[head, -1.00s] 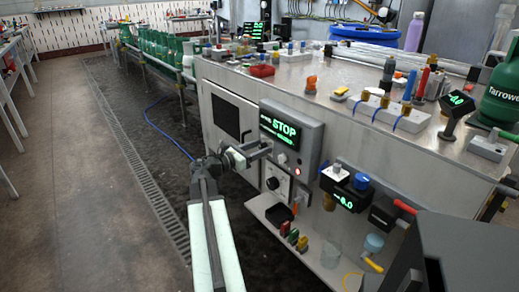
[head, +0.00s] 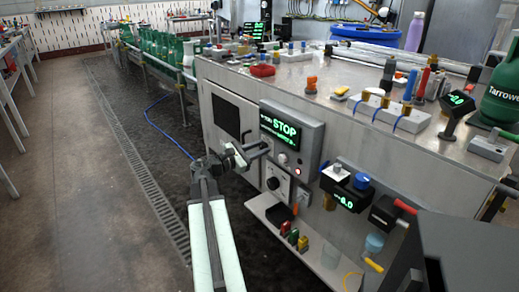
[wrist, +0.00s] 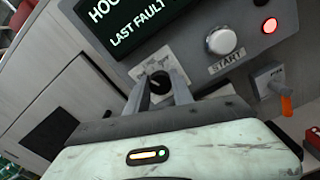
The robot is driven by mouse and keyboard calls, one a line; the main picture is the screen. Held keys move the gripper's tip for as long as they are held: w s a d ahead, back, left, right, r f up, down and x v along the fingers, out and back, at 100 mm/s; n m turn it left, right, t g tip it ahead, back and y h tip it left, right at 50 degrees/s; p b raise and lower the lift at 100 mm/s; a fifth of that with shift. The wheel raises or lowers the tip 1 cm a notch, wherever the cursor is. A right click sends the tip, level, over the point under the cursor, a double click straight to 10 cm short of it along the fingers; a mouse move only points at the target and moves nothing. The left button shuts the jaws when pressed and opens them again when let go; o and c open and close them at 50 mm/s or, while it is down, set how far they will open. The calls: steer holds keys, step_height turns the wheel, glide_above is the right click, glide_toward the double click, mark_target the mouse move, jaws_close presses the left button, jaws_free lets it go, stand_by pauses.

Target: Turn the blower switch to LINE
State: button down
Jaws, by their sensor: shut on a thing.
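The blower switch is a small black knob (wrist: 159,82) on a pale plate at the lower left of the grey control box (head: 315,140). In the wrist view my gripper (wrist: 161,86) has one finger on each side of the knob and is shut on it. The knob's pointer and the plate's lettering are too small or covered to read. In the head view my gripper (head: 262,148) is at the box's lower left corner and hides the knob. The box's green display (head: 281,128) reads STOP in large letters.
A silver START button (wrist: 221,41) and a lit red lamp (wrist: 270,25) are right of the knob. A shelf with small coloured items juts out lower. The floor at left is open.

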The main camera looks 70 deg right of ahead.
steer(key=shift+w+m, duration=0.1)
steer(key=shift+m, duration=2.1)
steer(key=c, duration=1.1)
jaws_free()
steer(key=v, duration=0.7)
steer(key=shift+w+a, duration=0.2)
steer(key=shift+a, duration=0.1)
steer(key=shift+f, duration=0.1)
